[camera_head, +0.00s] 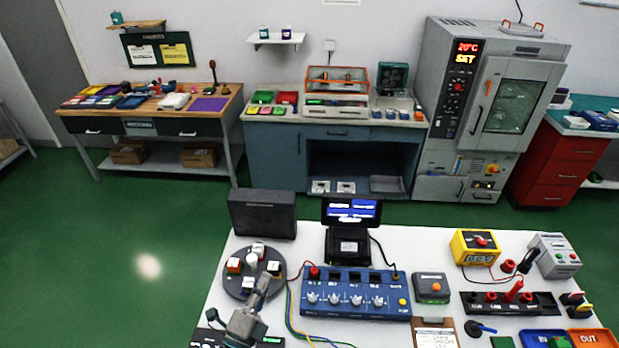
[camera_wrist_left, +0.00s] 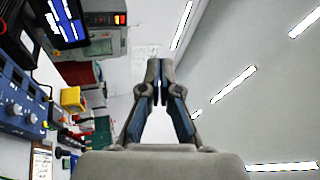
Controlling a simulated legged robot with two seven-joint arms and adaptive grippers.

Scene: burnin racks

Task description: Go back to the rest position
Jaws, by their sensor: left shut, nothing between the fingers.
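My left gripper (camera_head: 266,280) rises from the bottom left of the head view, over the left part of the white table (camera_head: 222,312). In the picture its tips overlap the front edge of the round dark turntable (camera_head: 236,287). In the left wrist view its fingers (camera_wrist_left: 158,70) meet at the tips, with nothing between them. They stand against the wall and ceiling there, clear of any object. My right gripper is in neither view.
A blue knob panel (camera_head: 355,303) lies just right of my gripper, with cables between. A small screen (camera_head: 351,211) and a dark box (camera_head: 262,214) stand behind. A yellow box (camera_head: 475,247) and trays are on the right. Green floor (camera_head: 150,225) is open to the left.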

